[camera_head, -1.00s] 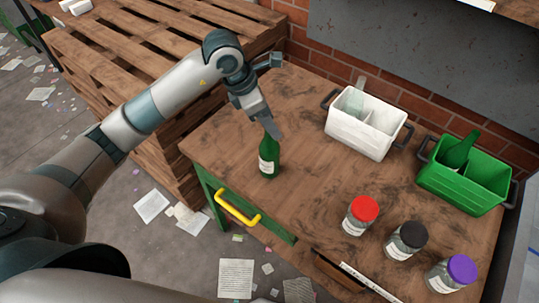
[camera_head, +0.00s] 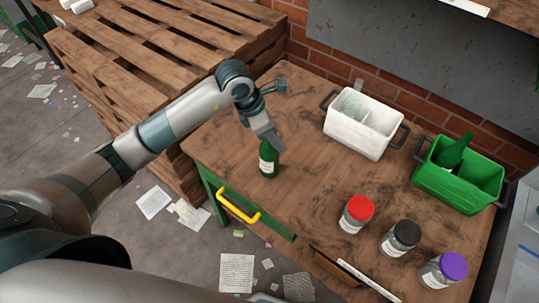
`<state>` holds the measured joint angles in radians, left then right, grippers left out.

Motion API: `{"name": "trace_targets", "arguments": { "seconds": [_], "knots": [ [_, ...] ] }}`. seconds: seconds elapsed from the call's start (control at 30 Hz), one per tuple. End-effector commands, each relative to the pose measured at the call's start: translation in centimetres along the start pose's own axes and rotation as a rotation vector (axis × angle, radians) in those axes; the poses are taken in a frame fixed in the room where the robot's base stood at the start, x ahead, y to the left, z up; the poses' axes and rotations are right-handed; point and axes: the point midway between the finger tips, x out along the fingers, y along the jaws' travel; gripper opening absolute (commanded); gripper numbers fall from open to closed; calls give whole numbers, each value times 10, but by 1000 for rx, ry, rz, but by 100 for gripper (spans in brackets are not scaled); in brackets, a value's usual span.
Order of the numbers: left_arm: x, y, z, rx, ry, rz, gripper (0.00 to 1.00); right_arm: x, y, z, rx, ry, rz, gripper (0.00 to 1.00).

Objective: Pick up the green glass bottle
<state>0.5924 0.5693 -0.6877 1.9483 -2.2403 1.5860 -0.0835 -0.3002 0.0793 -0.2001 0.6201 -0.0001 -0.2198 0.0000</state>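The green glass bottle (camera_head: 268,161) with a white label stands upright on the wooden table (camera_head: 310,190), near its left edge. My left gripper (camera_head: 271,143) comes down from above, with its fingers at the bottle's neck, hiding most of the neck. I cannot tell whether the fingers are closed on it. A second green bottle (camera_head: 456,152) leans inside the green crate (camera_head: 447,187) at the right. My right gripper is not in view.
A white two-part crate (camera_head: 357,137) holding clear glass stands at the back. Jars with red (camera_head: 360,208), black (camera_head: 407,233) and purple (camera_head: 453,265) lids stand at the front right. Wooden pallets (camera_head: 130,75) are stacked at the left. The table's middle is clear.

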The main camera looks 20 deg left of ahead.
Motion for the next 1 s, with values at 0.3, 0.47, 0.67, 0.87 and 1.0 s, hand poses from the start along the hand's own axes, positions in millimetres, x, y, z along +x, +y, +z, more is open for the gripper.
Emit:
{"name": "trace_targets", "arguments": {
  "seconds": [0.3, 0.47, 0.67, 0.87, 1.0],
  "knots": [
    [0, 0, 0, 0, 0, 0, 45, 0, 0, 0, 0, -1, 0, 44],
    [0, 0, 0, 0, 0, 0, 18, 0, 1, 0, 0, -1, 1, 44],
    [0, 0, 0, 0, -1, 1, 0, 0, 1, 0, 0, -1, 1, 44],
    [0, 0, 0, 0, 0, 1, 0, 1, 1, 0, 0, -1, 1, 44],
    [-3, 1, 2, 1, -2, 2, 0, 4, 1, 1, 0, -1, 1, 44]
  ]
}}
